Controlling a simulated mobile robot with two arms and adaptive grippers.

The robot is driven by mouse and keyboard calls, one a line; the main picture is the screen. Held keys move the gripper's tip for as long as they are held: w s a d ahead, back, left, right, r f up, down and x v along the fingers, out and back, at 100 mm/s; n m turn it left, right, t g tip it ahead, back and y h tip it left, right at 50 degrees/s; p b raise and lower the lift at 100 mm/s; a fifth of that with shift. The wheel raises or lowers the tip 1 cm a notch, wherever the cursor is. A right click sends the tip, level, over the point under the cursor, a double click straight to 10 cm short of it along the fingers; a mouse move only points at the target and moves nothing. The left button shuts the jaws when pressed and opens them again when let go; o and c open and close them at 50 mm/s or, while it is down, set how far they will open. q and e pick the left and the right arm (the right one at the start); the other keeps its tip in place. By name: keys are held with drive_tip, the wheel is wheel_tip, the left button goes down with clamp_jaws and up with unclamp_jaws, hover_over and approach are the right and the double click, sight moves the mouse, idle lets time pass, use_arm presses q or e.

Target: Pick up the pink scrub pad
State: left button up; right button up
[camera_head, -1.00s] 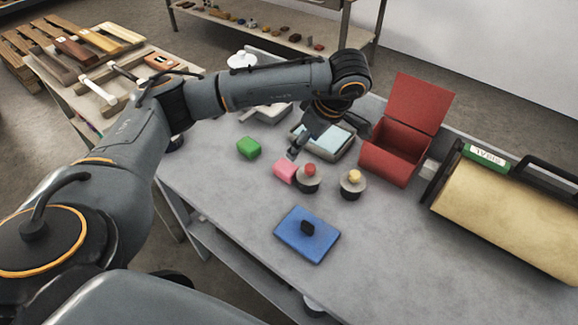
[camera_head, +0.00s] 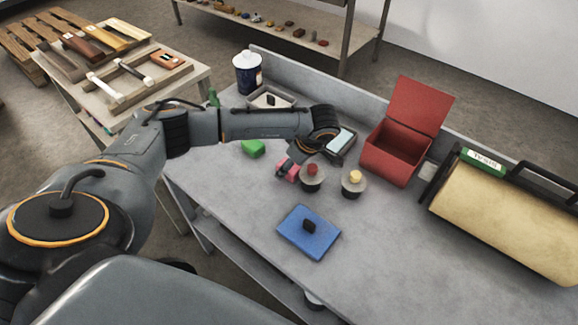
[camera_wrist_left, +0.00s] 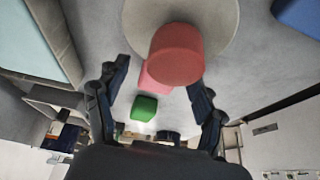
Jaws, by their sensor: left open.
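The pink scrub pad (camera_head: 291,172) lies on the grey table, left of a disc with a red knob. In the head view my left gripper (camera_head: 287,167) is right at the pad and partly covers it. In the left wrist view my left gripper (camera_wrist_left: 158,90) is open, its fingers spread to either side. The pink pad (camera_wrist_left: 152,80) shows between them, partly hidden behind the red knob (camera_wrist_left: 177,52). I cannot tell whether a finger touches the pad. My right gripper is in neither view.
A green block (camera_head: 252,148) lies left of the pad. A yellow-knobbed disc (camera_head: 353,184) and an open red box (camera_head: 394,160) stand to the right.

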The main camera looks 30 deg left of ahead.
use_arm(q)
drive_tip(key=shift+f, duration=0.2)
drive_tip(key=c, duration=1)
drive_tip(key=shift+c, duration=0.2)
drive_tip(key=shift+r, duration=0.15)
wheel_tip(320, 180, up, 8)
drive_tip(key=shift+r+b, duration=0.2)
drive_tip(key=shift+b, duration=0.85)
drive_tip(key=shift+r, duration=0.7)
